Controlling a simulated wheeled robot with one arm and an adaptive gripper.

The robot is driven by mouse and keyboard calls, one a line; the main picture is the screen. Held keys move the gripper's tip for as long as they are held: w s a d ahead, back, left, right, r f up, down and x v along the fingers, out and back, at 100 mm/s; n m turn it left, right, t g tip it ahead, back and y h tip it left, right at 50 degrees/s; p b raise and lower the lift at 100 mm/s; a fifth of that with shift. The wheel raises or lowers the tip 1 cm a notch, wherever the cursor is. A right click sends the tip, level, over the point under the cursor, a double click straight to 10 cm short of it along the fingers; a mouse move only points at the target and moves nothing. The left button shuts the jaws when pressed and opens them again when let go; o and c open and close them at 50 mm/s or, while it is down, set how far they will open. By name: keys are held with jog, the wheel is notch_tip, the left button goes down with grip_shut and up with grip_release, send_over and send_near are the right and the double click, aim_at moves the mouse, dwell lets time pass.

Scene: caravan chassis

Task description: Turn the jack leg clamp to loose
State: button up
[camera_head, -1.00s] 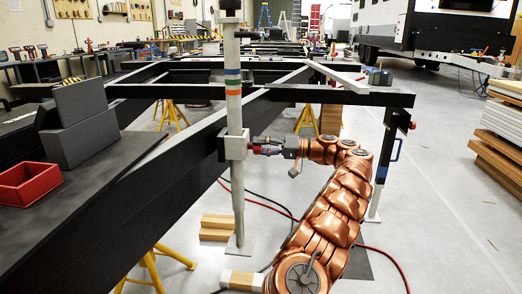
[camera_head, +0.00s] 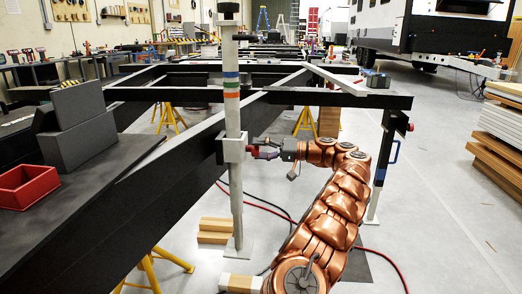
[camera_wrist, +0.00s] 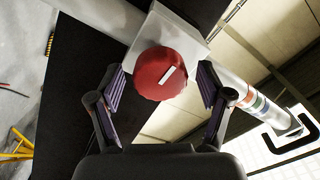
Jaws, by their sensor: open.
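The jack leg (camera_head: 233,118) stands upright at the black chassis frame, a pale post with blue, green and orange bands. Its clamp block (camera_head: 233,150) sits partway down the post. The clamp's red round knob (camera_wrist: 160,75) with a pale mark faces my wrist camera, in front of the light block (camera_wrist: 183,35). In the head view the red knob (camera_head: 250,149) is small, on the block's right side. My gripper (camera_wrist: 160,92) is open, one finger on each side of the knob, with gaps showing. In the head view my gripper (camera_head: 268,151) reaches the knob from the right.
The black chassis beam (camera_head: 170,170) runs diagonally at left. A red bin (camera_head: 28,187) and dark grey boxes (camera_head: 78,138) lie on a dark surface. Wooden blocks (camera_head: 215,229) lie by the leg's foot. A second leg (camera_head: 380,180) stands at right. Red hoses cross the floor.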

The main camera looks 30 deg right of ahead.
jog(key=v, duration=1.2)
dwell(0.4)
jog(key=shift+a+r, duration=0.1)
dwell(0.5)
